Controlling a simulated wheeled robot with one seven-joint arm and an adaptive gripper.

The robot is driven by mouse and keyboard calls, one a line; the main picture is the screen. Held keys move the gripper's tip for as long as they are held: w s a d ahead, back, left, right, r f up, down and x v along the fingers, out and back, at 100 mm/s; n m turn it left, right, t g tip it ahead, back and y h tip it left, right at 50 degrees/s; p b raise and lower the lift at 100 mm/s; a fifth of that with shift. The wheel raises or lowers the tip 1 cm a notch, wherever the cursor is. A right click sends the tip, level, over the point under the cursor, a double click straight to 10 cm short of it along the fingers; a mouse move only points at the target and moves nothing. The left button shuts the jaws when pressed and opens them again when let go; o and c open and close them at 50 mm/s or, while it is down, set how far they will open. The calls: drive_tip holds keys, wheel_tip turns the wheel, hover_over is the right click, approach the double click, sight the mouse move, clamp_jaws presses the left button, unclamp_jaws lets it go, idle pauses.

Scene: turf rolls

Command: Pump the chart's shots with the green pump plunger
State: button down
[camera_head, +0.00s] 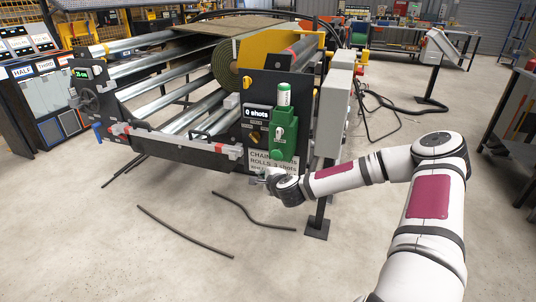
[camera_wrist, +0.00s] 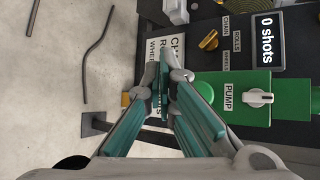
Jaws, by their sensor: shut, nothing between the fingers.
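The green pump (camera_head: 284,138) is mounted on the machine's dark end panel, with its white-and-green plunger (camera_head: 284,96) standing upright on top. In the wrist view the pump body (camera_wrist: 232,112) carries a PUMP label, a white knob (camera_wrist: 257,97) and a round green part (camera_wrist: 205,92). The counter display (camera_head: 256,112) reads 0 shots, also in the wrist view (camera_wrist: 268,40). The chart (camera_head: 264,160) hangs below the pump, partly covered by my arm; its line for ROLLS shows 3 shots. My gripper (camera_wrist: 163,78) is shut and empty, beside the pump's lower end and in front of the chart.
A brass selector knob (camera_wrist: 208,40) sits beside the labels CHAIN, ROLLS and WHEELS. A grey box (camera_head: 336,100) stands right of the pump. A turf roll (camera_head: 226,62) lies on the machine above the rollers. Dark rods (camera_head: 185,232) lie on the open floor in front.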

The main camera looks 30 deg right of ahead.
sight(277, 155)
drive_tip(key=shift+d+m, duration=0.2)
drive_tip(key=shift+m, duration=0.1)
drive_tip(key=shift+w, duration=0.1)
drive_tip(key=w+d+b, duration=0.3)
drive_tip(key=w+d, duration=0.2)
drive_tip(key=d, duration=0.2)
drive_tip(key=shift+w, duration=0.15)
idle(0.3)
idle(1.4)
drive_tip(key=shift+w+d, duration=0.25)
drive_tip(key=shift+d, duration=0.05)
